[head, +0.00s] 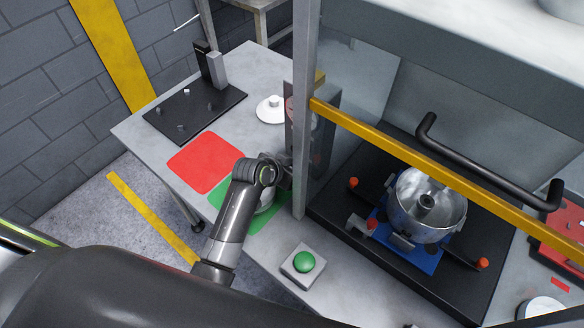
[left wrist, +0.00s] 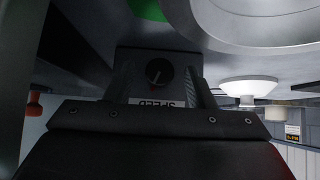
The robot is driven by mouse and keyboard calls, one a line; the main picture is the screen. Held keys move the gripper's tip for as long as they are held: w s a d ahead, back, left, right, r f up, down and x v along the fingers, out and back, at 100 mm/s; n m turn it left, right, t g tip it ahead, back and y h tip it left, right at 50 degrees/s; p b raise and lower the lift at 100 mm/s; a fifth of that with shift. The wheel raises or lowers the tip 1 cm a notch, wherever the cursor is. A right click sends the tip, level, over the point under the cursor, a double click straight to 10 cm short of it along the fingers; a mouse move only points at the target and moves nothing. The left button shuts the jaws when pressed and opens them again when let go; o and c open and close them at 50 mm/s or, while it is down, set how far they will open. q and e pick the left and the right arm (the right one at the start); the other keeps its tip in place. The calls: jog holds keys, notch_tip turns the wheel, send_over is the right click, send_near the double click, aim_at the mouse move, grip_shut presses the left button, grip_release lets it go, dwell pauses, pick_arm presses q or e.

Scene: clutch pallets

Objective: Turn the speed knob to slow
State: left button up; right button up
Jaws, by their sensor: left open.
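The speed knob (left wrist: 159,72) is a round black dial on a dark panel, with a small reddish pointer mark toward the lower left in the left wrist view. Below it is a white label (left wrist: 157,103) reading SPEED upside down. My left gripper (left wrist: 160,88) is open, its fingers on either side of the knob in that view; contact cannot be told. In the head view my left gripper (head: 284,172) is beside the post, partly hidden, and the knob is hidden there. My right gripper is not in view.
A grey post (head: 302,180) and yellow bar (head: 400,150) frame the press area with a metal clutch housing (head: 405,215). A green button (head: 304,262) is near the front. A red mat (head: 205,162), green mat (head: 225,200) and white disc part (head: 268,112) lie on the table.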

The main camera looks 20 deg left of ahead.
pick_arm(q)
jog(key=shift+w+f, duration=0.1)
jog(key=c, duration=0.9)
jog(key=shift+h+p, duration=0.3)
jog(key=shift+p, duration=0.05)
jog(key=shift+c, duration=0.2)
jog(key=shift+a+n+g+h+p, duration=0.15)
jog(key=shift+n+g+h+p, duration=0.15)
jog(key=shift+n+h, duration=0.15)
jog(key=shift+w+f+n+h, duration=0.1)
jog(key=shift+n+h, duration=0.15)
jog(key=shift+h, duration=0.4)
jog(key=shift+a+n+g+h+b, duration=0.1)
jog(key=shift+n+g+h+b, duration=0.35)
jog(key=shift+h, duration=0.35)
